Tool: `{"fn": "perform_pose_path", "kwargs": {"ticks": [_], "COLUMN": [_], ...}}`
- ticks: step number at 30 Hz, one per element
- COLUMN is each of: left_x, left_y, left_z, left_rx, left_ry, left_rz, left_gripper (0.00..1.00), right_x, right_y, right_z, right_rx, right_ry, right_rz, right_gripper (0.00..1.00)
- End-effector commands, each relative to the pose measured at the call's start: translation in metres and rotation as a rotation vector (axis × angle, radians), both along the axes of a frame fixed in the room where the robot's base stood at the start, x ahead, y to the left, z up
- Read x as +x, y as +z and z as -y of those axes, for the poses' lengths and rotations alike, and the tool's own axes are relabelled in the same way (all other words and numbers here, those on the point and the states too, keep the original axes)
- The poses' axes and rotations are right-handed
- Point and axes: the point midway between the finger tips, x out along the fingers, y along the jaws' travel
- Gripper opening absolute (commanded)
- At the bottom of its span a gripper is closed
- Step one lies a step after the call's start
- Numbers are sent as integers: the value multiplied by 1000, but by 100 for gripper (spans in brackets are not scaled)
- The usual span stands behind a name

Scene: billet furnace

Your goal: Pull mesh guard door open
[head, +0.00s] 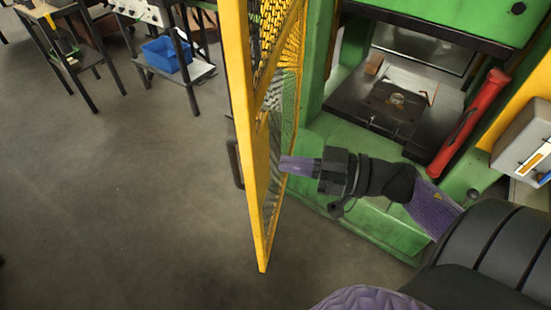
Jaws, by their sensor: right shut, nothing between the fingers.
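The mesh guard door (254,165) has a yellow frame with wire mesh and stands swung out from the green machine, seen nearly edge-on. Its dark handle (235,160) is on the left side of the frame. My right gripper (284,166) comes from the right, on the machine side of the door. Its purple fingers are shut and empty, with the tips at or very close to the door frame; I cannot tell whether they touch. My left gripper is not in view.
The green machine (345,190) stands at the right, with a dark plate (350,103) in its opening. A red cylinder (470,122) and a grey box (522,140) are beside it. A blue bin (166,56) sits on a cart at the back left. The floor (120,210) left of the door is clear.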

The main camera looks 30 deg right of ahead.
Motion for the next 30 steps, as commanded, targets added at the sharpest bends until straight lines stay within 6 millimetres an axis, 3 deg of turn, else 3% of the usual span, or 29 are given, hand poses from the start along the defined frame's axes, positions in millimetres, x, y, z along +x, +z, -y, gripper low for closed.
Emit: {"fn": "perform_pose_path", "kwargs": {"ticks": [6, 22, 26, 30], "left_x": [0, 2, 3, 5], "left_y": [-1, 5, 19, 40], "left_z": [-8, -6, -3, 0], "left_rx": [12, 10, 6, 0], "left_ry": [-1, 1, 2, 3], "left_rz": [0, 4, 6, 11], "left_gripper": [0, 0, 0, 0], "right_x": [18, 26, 42, 73], "right_y": [1, 2, 7, 10], "right_z": [-18, -27, -45, -76], "right_rx": [1, 1, 4, 3], "right_ry": [0, -13, -53, -129], "right_rz": [2, 1, 4, 7], "right_gripper": [0, 0, 0, 0]}}
